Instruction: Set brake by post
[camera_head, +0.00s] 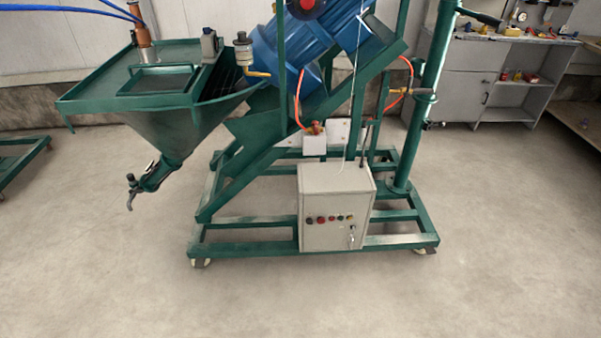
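A green wheeled machine stands ahead of me on a rectangular green base frame (262,247). A green upright post (415,140) rises from the right side of the base. A small caster (427,250) shows under the front right corner, nearest the post. Another caster (200,262) shows under the front left corner. The casters are too small to tell how any brake on them is set. The rear casters cannot be made out. Neither of my grippers is in view.
A grey control box (330,215) with buttons sits on the base's front. A green hopper (170,125) with a low nozzle (130,190) overhangs the floor at left. A grey workbench (480,75) stands at back right. The concrete floor (320,300) in front is clear.

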